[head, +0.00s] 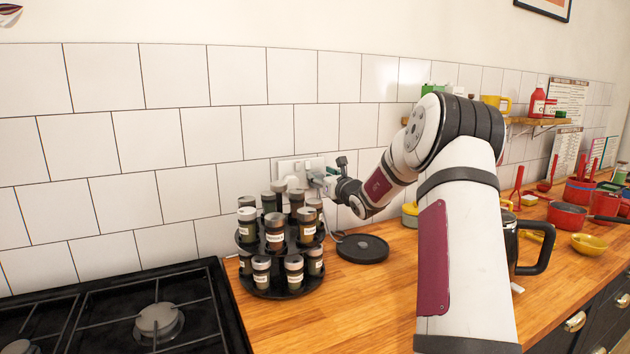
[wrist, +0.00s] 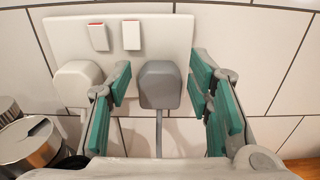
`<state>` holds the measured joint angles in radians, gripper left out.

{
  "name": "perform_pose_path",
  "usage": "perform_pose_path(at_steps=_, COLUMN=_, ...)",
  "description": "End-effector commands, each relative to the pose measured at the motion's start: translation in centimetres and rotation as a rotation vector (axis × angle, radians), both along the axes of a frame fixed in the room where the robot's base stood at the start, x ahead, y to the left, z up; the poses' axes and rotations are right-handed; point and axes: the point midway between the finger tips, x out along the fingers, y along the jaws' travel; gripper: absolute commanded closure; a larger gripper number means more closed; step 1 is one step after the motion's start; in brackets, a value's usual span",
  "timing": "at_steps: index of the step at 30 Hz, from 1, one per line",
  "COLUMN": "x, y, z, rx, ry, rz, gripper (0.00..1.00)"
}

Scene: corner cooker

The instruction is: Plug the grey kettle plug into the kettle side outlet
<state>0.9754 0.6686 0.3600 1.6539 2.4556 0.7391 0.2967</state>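The grey plug (wrist: 160,86) sits against the right half of the white double outlet plate (wrist: 120,28) on the tiled wall. It looks upright, and its cord hangs straight down. My gripper (wrist: 161,96) is open, with its green-padded fingers on either side of the grey plug and a small gap at each side. A white plug (wrist: 76,84) sits at the left half of the plate, just left of my left finger. In the head view, my gripper (head: 320,180) is at the outlet plate (head: 287,166), and the grey plug is hard to make out.
A round spice rack (head: 276,293) with several jars stands just below the outlet. A flat black round base (head: 363,248) lies to its right. A dark kettle (head: 510,240) is partly hidden behind my arm. A black hob (head: 120,320) is at the left.

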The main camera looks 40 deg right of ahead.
Motion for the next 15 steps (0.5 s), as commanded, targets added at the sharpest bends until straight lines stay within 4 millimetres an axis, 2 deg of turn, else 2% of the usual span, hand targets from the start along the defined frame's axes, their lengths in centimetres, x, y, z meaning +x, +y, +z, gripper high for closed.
perform_pose_path(at_steps=10, x=-0.1, y=0.0, z=0.0, rx=0.000, ry=0.001, rz=0.000, gripper=0.41)
perform_pose_path(at_steps=15, x=-1.5, y=0.3, z=0.0, rx=-0.002, ry=0.001, rz=-0.001, gripper=0.41)
